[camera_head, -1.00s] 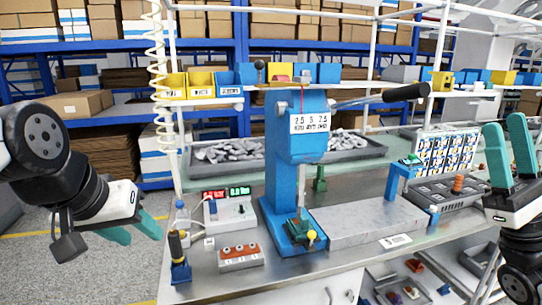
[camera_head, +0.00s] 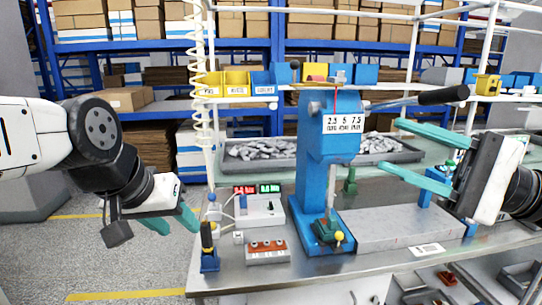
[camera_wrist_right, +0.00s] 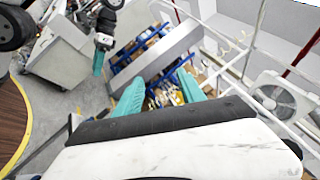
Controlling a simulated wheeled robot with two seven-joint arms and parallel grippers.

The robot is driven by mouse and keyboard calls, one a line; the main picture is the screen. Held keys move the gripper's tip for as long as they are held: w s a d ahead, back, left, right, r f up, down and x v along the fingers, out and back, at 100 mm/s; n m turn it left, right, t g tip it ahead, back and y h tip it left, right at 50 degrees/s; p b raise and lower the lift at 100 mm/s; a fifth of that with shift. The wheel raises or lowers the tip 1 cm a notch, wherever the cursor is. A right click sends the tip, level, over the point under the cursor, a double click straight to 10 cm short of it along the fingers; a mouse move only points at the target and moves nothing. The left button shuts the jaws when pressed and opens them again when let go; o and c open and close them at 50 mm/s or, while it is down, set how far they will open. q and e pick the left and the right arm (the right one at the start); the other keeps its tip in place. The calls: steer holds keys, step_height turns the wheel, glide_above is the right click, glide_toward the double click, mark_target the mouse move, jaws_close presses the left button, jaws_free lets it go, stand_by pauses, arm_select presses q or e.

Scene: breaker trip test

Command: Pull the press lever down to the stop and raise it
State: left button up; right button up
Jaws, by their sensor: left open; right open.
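The blue arbor press (camera_head: 313,150) stands upright on the metal bench. Its press lever (camera_head: 398,104) sticks out to the right from the press head and ends in a black grip (camera_head: 443,95). The lever is raised, roughly level with a slight upward slope. My right gripper (camera_head: 400,146) is open and empty, with its teal fingers pointing left below the lever, apart from the grip. Its fingers also show in the right wrist view (camera_wrist_right: 160,92). My left gripper (camera_head: 178,219) is at the left, beside the bench edge, empty.
A green fixture (camera_head: 328,230) sits under the press ram. A meter box with red and green displays (camera_head: 259,210), a red-buttoned box (camera_head: 267,252) and a blue-based tool (camera_head: 209,256) stand left of the press. A grey tray of metal parts (camera_head: 262,150) lies behind.

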steer(key=w+a+f+n+g+h, duration=0.1)
steer(key=w+a+f+n+h, duration=0.2)
steer(key=f+h, duration=0.5)
steer(key=w+a+f+n+g+h, duration=0.2)
steer(key=w+a+f+n+h, duration=0.2)
steer(key=f+n+h, duration=0.3)
steer(key=shift+w+f+h, duration=0.4)
steer(key=shift+f+h, duration=0.05)
steer(key=shift+h, duration=0.25)
steer(key=shift+a, duration=0.1)
